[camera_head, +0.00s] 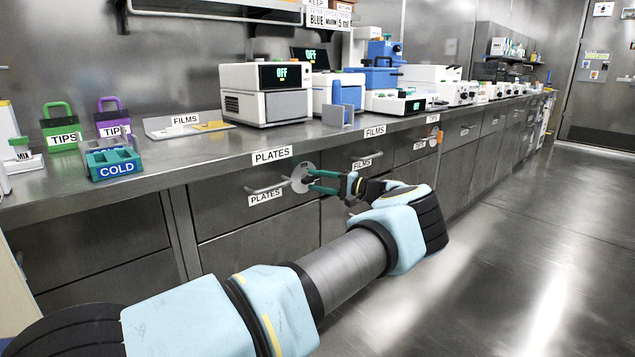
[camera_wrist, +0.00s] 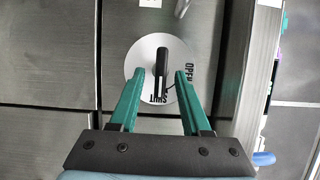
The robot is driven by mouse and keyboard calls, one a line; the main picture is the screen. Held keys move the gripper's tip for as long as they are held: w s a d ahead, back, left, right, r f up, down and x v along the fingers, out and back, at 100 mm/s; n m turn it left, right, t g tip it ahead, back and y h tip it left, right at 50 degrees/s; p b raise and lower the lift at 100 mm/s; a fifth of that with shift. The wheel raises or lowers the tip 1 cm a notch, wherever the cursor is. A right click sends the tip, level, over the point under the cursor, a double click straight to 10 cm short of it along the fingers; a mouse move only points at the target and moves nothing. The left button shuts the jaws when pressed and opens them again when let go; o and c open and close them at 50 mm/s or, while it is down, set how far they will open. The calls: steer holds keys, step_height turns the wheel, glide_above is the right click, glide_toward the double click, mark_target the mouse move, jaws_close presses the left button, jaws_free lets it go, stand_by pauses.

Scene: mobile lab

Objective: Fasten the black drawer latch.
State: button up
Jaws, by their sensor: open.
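The black latch (camera_wrist: 162,62) is a short dark bar on a white round plate (camera_wrist: 136,66) in the wrist view. The plate carries the word OPEN at right and SHUT at the bottom. I cannot tell exactly which word the latch points at. My gripper (camera_wrist: 160,76) is open, with one teal finger on each side of the latch; I see a gap on both sides. In the head view my gripper (camera_head: 311,180) reaches the white plate (camera_head: 299,184) at the right end of the PLATES drawer (camera_head: 220,205); the latch is hidden there. The drawer looks closed.
A bar handle (camera_head: 266,188) sits left of the plate on the same drawer. The FILMS drawer (camera_head: 340,160) adjoins at right. The counter (camera_head: 215,150) above holds racks and white instruments. The floor (camera_head: 490,270) at right is clear.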

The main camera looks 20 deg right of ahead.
steer(key=v, duration=1)
steer(key=shift+s+d, duration=0.25)
steer(key=shift+d, duration=0.1)
